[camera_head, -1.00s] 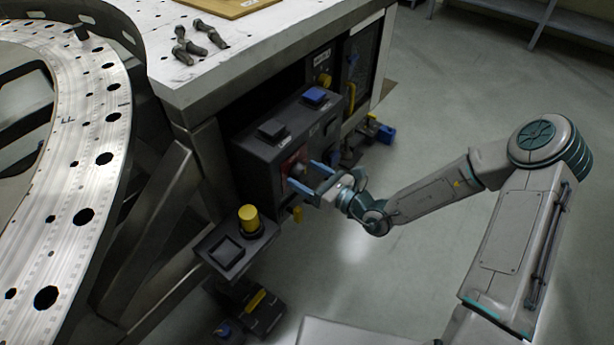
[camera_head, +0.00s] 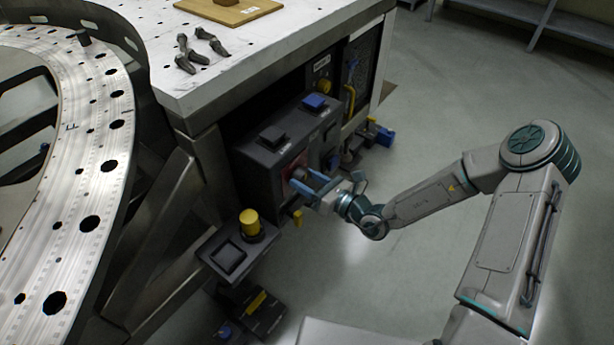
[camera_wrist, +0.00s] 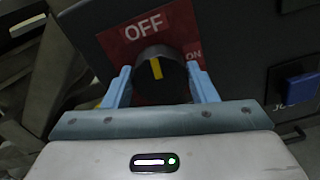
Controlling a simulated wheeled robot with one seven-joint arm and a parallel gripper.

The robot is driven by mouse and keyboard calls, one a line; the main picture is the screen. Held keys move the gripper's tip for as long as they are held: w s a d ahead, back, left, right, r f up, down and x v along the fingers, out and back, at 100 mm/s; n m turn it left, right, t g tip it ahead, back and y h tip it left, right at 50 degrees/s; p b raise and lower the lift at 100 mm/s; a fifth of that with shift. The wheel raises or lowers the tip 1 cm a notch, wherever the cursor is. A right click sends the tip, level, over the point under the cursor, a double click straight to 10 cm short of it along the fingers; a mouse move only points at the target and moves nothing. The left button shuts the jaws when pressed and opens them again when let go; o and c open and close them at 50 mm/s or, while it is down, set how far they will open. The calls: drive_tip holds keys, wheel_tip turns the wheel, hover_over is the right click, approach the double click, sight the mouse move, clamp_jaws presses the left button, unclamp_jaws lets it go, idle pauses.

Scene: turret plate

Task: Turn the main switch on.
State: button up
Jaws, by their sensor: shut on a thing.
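The main switch is a black rotary knob with a yellow stripe (camera_wrist: 157,70) on a red plate (camera_wrist: 122,40) marked OFF above and ON to the right. The stripe points up at OFF, leaning slightly left. My gripper (camera_wrist: 159,82) has one blue finger on each side of the knob and is shut on it. In the head view my gripper (camera_head: 308,182) reaches the front of the dark control box (camera_head: 258,172) from the right. The fingers partly hide the knob there.
A blue button (camera_head: 314,102) and a black button (camera_head: 272,135) sit on top of the box. A pedestal with a yellow button (camera_head: 250,222) stands in front. The white table (camera_head: 250,70) overhangs behind. Clear floor lies to the right.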

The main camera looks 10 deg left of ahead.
drive_tip(key=m+p, duration=0.1)
drive_tip(key=p, duration=0.1)
drive_tip(key=m+p, duration=0.2)
drive_tip(key=shift+r+m+p, duration=0.3)
drive_tip(key=shift+p, duration=0.05)
drive_tip(key=m+p, duration=0.4)
drive_tip(key=shift+f+m+p, duration=0.15)
drive_tip(key=shift+m+p, duration=0.15)
drive_tip(key=m+p, duration=0.2)
drive_tip(key=m, duration=0.2)
drive_tip(key=shift+f+p, duration=0.1)
drive_tip(key=shift+p, duration=0.25)
drive_tip(key=shift+f+m+p, duration=0.15)
drive_tip(key=shift+m+p, duration=0.55)
drive_tip(key=shift+m, duration=1.4)
drive_tip(key=o, duration=1)
drive_tip(key=shift+w, duration=0.1)
drive_tip(key=shift+d, duration=0.1)
drive_tip(key=v, duration=1.3)
drive_tip(key=shift+d+b, duration=0.35)
drive_tip(key=shift+b, duration=0.05)
